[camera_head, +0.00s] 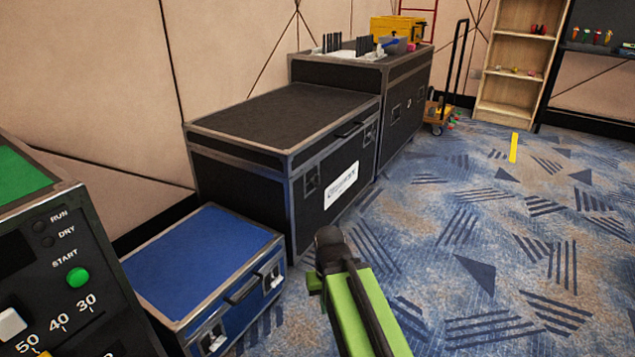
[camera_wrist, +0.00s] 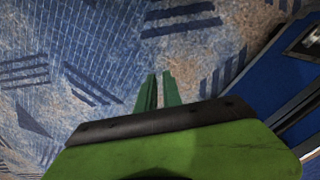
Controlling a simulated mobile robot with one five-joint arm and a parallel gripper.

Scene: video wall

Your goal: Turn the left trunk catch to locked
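The blue trunk (camera_head: 200,262) stands on the carpet at lower left in the head view. It has a silver left catch (camera_head: 213,341) and a silver right catch (camera_head: 271,278) on its front, with a dark handle between them. The setting of the left catch is too small to read. My gripper's two green fingers (camera_wrist: 159,90) show in the wrist view, slightly apart with carpet between them, holding nothing. In the head view my green arm is right of the trunk, apart from it. The trunk's front (camera_wrist: 290,75) edges into the wrist view at right, with silver metal fittings.
A black case (camera_head: 285,112) with catches stands behind the blue trunk, and a taller one (camera_head: 402,110) behind that. A control panel (camera_head: 60,270) with a green button fills the lower left. A hand cart (camera_head: 438,112) and shelf (camera_head: 515,70) stand far back. The carpet at right is clear.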

